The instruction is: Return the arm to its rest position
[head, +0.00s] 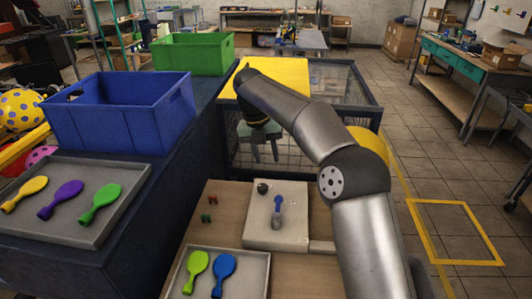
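My arm reaches up from the bottom right and bends back over the far side of the wooden table (202,235). A grey machine block (262,236) with a blue-topped lever (277,205) and a black knob (262,188) sits on the table, nearer than the gripper.
A tray (262,290) holds green and blue balloons. Another tray (135,175) holds yellow, purple and green ones. A blue crate (120,115) and a green crate (190,52) stand left of the arm. A mesh cage (340,85) with a yellow top (285,75) stands behind.

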